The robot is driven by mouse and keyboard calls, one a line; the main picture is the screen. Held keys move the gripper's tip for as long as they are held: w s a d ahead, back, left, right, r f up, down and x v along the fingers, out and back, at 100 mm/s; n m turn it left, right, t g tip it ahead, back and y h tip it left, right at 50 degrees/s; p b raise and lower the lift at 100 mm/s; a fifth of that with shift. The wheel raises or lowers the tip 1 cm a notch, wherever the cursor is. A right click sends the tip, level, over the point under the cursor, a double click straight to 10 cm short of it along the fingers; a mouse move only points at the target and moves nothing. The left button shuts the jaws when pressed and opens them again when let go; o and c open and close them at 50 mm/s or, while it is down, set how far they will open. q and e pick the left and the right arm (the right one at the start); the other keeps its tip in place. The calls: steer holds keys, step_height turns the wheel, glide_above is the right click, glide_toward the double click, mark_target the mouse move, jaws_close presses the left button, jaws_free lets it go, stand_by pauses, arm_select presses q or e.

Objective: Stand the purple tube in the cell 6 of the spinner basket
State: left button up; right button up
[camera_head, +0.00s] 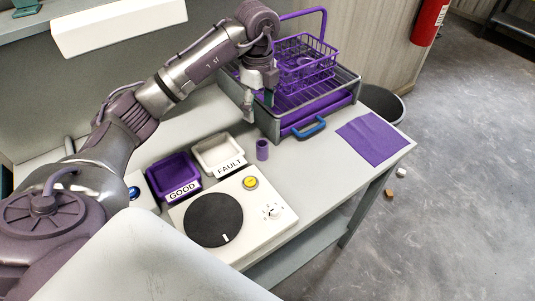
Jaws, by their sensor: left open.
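The purple tube (262,150) stands upright on the bench, right of the white FAULT tray. A purple wire basket (322,76) with a tall handle sits at the back, in a grey rack; I take it as the spinner basket. Its cell numbers cannot be read, and my arm hides its left side. My left gripper (259,108) is open, pointing down over the rack's left front corner, behind the tube and apart from it. My right gripper is out of view.
A purple GOOD tray (173,177) and the white FAULT tray (218,154) stand left of the tube. A white device (260,215) with a black disc is in front. A blue handle (308,128) sticks out of the rack's front. A purple cloth (372,138) lies at right.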

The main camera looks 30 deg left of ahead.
arm_select(q)
steer(key=n, duration=0.8)
glide_above(262, 145)
step_height(262, 145, down, 8)
steer(key=shift+s+d+f+p, duration=0.1)
steer(key=shift+s+f+p, duration=0.4)
steer(key=shift+f+p, duration=0.15)
steer(key=f, duration=0.1)
steer(key=f+p, duration=0.1)
steer(key=f, duration=0.1)
steer(key=shift+s+d+f, duration=0.1)
steer(key=shift+d+f, duration=0.1)
steer(key=shift+d, duration=0.05)
steer(key=shift+f, duration=0.45)
jaws_close()
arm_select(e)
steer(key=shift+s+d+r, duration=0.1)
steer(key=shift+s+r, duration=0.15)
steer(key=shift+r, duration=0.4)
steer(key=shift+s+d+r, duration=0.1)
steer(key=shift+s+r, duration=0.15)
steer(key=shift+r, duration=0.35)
arm_select(q)
steer(key=shift+r, duration=0.1)
